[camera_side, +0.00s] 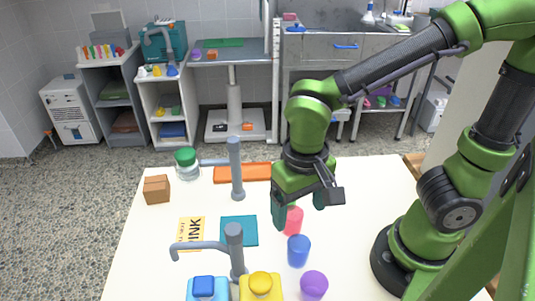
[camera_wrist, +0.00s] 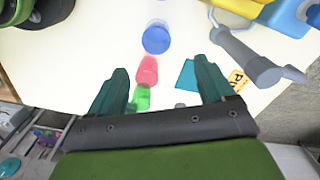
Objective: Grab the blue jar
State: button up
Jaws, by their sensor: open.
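The blue jar (camera_side: 299,250) stands upright on the white table, between a red jar (camera_side: 293,220) and a purple jar (camera_side: 313,285). In the wrist view the blue jar (camera_wrist: 157,38) is beyond the fingertips, near the top middle. My gripper (camera_side: 299,207) is open and points down, above and behind the blue jar, close to the red jar. In the wrist view, my open gripper (camera_wrist: 163,70) has the red jar (camera_wrist: 147,70) and a green jar (camera_wrist: 140,98) showing between its fingers. Nothing is held.
Grey tap-like posts (camera_side: 235,170) (camera_side: 235,250) stand left of the jars. Blue (camera_side: 207,288) and yellow (camera_side: 260,287) containers are at the front. A teal cloth (camera_side: 239,231), yellow card (camera_side: 190,232), brown box (camera_side: 157,189), orange bar (camera_side: 242,173) and green-lidded jar (camera_side: 187,163) lie left.

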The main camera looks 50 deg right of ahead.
send_near(297, 249)
jog(key=shift+s+a+f, duration=0.2)
jog(key=shift+a+f, duration=0.3)
jog(key=shift+a, duration=0.05)
jog(key=shift+s+a+f, duration=0.2)
jog(key=shift+a+f, duration=0.25)
jog(key=shift+a, duration=0.05)
jog(key=f, duration=0.4)
jog(key=shift+d, duration=0.35)
jog(key=shift+f, duration=0.65)
jog(key=shift+c, duration=0.2)
jog(key=shift+a, duration=0.1)
jog(key=c, duration=1)
